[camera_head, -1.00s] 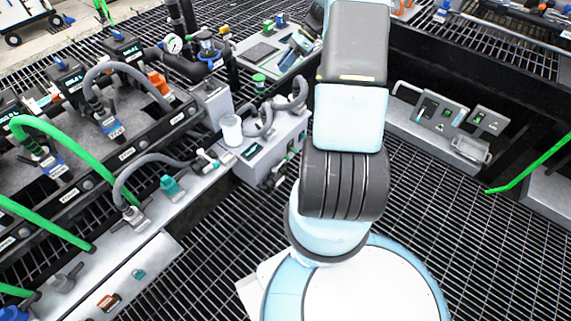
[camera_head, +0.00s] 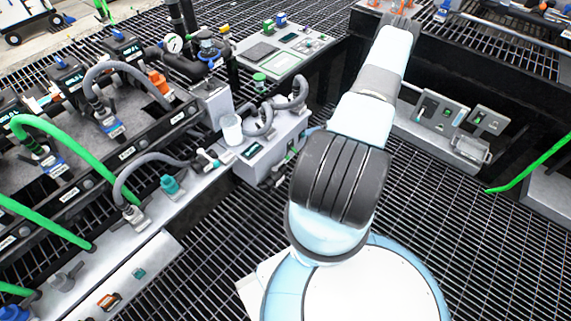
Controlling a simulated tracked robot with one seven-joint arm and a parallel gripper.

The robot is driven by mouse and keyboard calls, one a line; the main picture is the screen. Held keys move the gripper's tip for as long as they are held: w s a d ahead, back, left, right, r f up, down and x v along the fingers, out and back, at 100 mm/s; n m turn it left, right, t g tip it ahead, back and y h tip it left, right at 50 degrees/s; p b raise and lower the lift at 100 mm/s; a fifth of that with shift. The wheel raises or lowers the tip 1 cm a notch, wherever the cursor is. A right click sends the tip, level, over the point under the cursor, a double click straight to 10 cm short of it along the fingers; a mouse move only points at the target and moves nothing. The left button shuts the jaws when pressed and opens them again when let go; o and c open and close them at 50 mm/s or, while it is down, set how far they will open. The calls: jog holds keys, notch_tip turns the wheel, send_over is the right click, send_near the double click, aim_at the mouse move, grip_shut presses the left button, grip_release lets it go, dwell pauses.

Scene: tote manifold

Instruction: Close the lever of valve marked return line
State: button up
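Several valves and hose fittings sit on the manifold at the left, but their labels are too small to read, so I cannot tell which is marked return line. An orange handle (camera_head: 159,82) stands near the grey hose at the back. A white T-shaped handle (camera_head: 212,158) and a teal fitting (camera_head: 171,186) sit on the pale front ledge. A blue-collared fitting (camera_head: 113,129) ends one grey hose. My arm reaches away toward the top right; my gripper cannot be made out beyond the arm's far end.
A grey control panel (camera_head: 285,50) stands at the back centre. A grey box (camera_head: 262,150) with looped hoses and a white cup (camera_head: 231,128) is left of my arm. Another panel unit (camera_head: 440,112) is at the right. Green hoses (camera_head: 85,165) cross the manifold. The grating between is clear.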

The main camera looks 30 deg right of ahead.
aim_at(281, 164)
jog(key=s+a+f+m+t+h, duration=0.1)
jog(key=s+f+m+t, duration=0.2)
jog(key=f, duration=0.4)
jog(key=s+a+f+m+t, duration=0.1)
jog(key=s+a+f+m, duration=0.1)
jog(key=s+f+m, duration=0.45)
jog(key=w+a+f+n, duration=0.1)
jog(key=w+a+f, duration=0.2)
jog(key=w+a, duration=0.5)
jog(key=w, duration=0.4)
jog(key=shift+w+a+f, duration=0.25)
jog(key=shift+a+f, duration=0.15)
jog(key=shift+n, duration=0.25)
jog(key=c, duration=0.5)
grip_shut()
jog(key=shift+s, duration=0.1)
